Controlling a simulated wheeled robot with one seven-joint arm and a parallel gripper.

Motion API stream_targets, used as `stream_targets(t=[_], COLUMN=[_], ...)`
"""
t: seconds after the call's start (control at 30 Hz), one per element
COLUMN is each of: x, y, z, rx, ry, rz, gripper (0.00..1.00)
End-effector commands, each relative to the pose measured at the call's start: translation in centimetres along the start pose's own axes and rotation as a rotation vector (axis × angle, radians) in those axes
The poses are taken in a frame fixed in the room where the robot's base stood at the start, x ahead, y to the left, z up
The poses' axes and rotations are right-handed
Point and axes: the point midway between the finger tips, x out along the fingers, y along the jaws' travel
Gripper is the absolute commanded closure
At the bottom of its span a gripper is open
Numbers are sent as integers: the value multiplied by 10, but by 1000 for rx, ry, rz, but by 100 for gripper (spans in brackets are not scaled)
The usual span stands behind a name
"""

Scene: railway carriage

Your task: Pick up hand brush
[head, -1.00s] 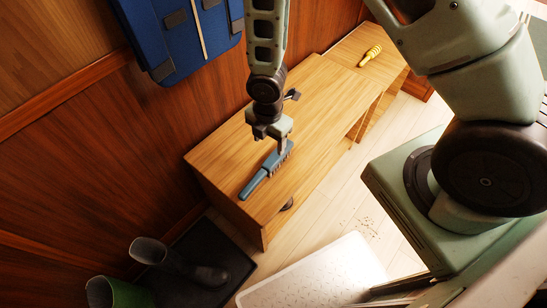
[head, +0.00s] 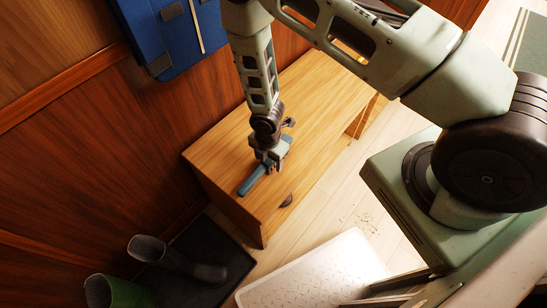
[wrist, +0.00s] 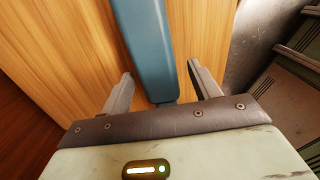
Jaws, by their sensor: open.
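The blue hand brush (head: 254,183) lies on the wooden bench (head: 318,114), its handle toward the front left corner. My gripper (head: 268,166) is low over the middle of the brush and hides part of it, including most of the bristles. In the wrist view the blue handle (wrist: 147,45) runs between the two fingers of my gripper (wrist: 162,82). The fingers are apart, with a gap on each side of the handle. I cannot tell how far the fingertips are above the bench top.
A blue bag (head: 180,40) hangs on the wood-panelled wall behind. The bench top left of the brush is clear.

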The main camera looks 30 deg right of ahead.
Motion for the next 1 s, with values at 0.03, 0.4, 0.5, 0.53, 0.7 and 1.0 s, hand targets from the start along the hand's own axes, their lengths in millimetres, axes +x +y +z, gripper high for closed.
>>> stream_targets(t=[0.03, 0.4, 0.5, 0.53, 0.7, 1.0], x=[2, 1, 1, 1, 0, -31], y=[0, 0, 0, 0, 0, 1], z=[0, 0, 0, 0, 0, 1], rx=[0, 1, 1, 1, 1, 3], ry=[0, 0, 0, -1, 0, -1], rz=[0, 0, 1, 1, 1, 3], gripper=[38, 85, 96, 96, 96, 96])
